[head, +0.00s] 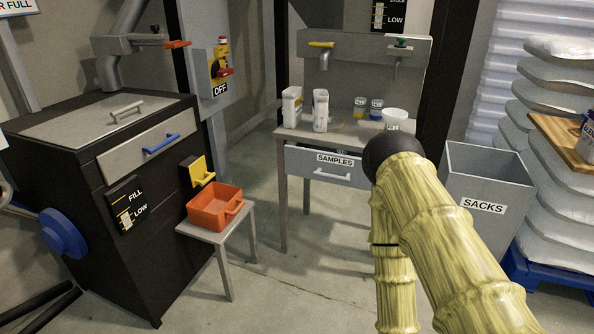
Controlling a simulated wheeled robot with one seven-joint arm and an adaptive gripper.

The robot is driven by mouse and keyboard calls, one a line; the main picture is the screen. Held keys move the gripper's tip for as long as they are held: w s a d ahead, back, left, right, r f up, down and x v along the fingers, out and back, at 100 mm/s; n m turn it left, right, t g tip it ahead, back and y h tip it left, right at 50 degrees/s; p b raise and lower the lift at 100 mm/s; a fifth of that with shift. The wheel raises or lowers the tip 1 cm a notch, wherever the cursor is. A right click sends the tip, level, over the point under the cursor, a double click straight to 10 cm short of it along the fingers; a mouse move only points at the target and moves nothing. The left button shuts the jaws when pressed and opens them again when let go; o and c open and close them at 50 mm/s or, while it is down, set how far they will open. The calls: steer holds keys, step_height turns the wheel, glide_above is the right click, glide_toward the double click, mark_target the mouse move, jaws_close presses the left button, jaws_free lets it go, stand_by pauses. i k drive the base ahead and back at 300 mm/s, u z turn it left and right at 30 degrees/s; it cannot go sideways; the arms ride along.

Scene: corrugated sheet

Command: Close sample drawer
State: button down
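The sample drawer (318,168) is a grey front with a "SAMPLES" label and a pale bar handle (332,175). It sits under the top of a grey table (303,137) in the middle of the head view. My arm covers the drawer's right end. I cannot tell for sure from this angle how far the drawer stands out from the table. My yellow-green arm rises in front of the table's right side, with a dark rounded joint at its top. My gripper is not visible in this view.
White containers (320,110), small jars (376,109) and a white cup (395,119) stand on the table. A grey "SACKS" bin (484,190) stands right. An orange bin (214,205) sits on a small stand (231,234) beside a dark machine (70,180) at left. Floor before the drawer is clear.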

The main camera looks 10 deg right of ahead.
mark_target(322, 165)
steer(key=z, duration=0.5)
steer(key=i, duration=1.05)
steer(key=u, duration=0.15)
